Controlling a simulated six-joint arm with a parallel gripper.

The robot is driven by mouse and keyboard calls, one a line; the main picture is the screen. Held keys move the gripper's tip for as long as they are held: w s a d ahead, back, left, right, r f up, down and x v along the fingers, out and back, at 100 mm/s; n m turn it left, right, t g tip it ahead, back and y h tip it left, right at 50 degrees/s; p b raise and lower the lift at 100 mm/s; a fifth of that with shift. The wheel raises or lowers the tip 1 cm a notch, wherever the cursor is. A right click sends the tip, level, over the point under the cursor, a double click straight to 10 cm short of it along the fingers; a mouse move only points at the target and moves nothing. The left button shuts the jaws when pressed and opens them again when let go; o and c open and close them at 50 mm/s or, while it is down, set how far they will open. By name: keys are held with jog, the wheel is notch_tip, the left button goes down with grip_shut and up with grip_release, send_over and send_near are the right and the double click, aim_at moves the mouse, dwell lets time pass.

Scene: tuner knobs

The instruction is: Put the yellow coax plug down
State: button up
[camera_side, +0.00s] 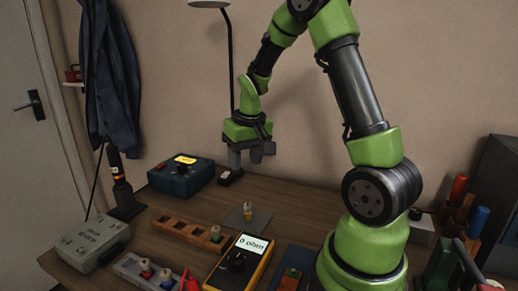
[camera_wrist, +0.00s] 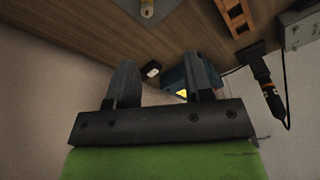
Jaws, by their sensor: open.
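The yellow coax plug (camera_side: 248,212) stands upright on a small grey plate (camera_side: 236,221) in the middle of the table. In the wrist view the plug (camera_wrist: 147,9) shows at the top edge, partly cut off, on the grey plate (camera_wrist: 124,4). My gripper (camera_side: 250,160) is open and empty, with clear space between its fingers. It hangs over the back of the table, beyond the plug and apart from it. The two fingers also show in the wrist view (camera_wrist: 162,75).
A teal box with a lit yellow display (camera_side: 181,178) and a small black block (camera_side: 230,177) stand near my gripper. A wooden rack (camera_side: 185,232), a yellow meter reading 0 ohm (camera_side: 240,264), a grey box (camera_side: 92,242) and a soldering iron in its stand (camera_side: 122,195) surround the work area.

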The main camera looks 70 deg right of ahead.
jog(key=s+a+r+n+t, duration=0.1)
jog(key=s+a+r+t, duration=0.2)
jog(key=a+r, duration=0.6)
jog(key=s+a+r+n+t+y, duration=0.1)
jog(key=s+a+r, duration=0.3)
jog(key=s+a, duration=0.4)
jog(key=shift+s+a+r+n+t+y, duration=0.2)
jog(key=shift+s+a+n+t+y, duration=0.15)
jog(key=shift+s+t+y, duration=0.5)
jog(key=shift+o, duration=0.2)
jog(key=shift+w, duration=0.1)
